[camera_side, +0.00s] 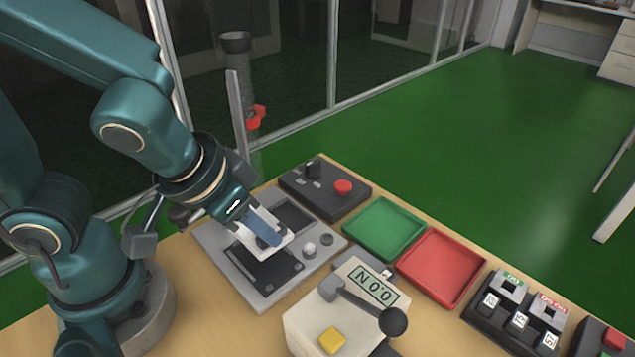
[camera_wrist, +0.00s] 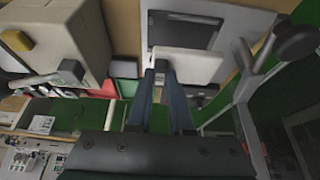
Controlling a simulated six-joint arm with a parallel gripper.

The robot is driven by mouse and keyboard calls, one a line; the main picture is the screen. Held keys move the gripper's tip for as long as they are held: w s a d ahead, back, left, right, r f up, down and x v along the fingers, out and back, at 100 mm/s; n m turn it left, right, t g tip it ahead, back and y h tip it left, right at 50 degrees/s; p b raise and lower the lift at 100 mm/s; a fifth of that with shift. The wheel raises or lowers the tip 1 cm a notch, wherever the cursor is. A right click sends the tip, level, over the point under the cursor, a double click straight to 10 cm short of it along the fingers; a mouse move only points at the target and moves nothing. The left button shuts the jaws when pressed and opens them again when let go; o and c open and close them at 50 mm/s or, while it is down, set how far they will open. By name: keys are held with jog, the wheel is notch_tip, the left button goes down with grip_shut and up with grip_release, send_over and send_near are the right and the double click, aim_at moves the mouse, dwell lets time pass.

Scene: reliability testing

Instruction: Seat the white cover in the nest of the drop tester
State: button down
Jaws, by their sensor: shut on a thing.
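My gripper (camera_side: 268,240) is shut on the white cover (camera_side: 287,238), a small flat piece, and holds it over the grey plate (camera_side: 217,249) with dark recesses. I cannot tell whether the cover touches the plate. In the wrist view my gripper's fingers (camera_wrist: 168,68) reach up to the white cover (camera_wrist: 200,65), with the grey plate (camera_wrist: 228,28) beyond it. A tall grey post (camera_side: 236,112) with a clear tube and a red clamp (camera_side: 256,117) stands behind, likely the drop tester. Its lower end and any nest there are hidden by my arm.
A dark control box (camera_side: 325,189) with a red button stands behind the plate. A green tray (camera_side: 383,229) and a red tray (camera_side: 441,266) lie to the right. Black stamp holders (camera_side: 515,315) are farther right.

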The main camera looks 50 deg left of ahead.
aim_at(258, 250)
jog(key=shift+f, duration=2.25)
jog(key=shift+f, duration=0.55)
dwell(0.4)
jog(key=c, duration=0.7)
grip_release()
jog(key=shift+c, duration=0.2)
jog(key=shift+r, duration=3)
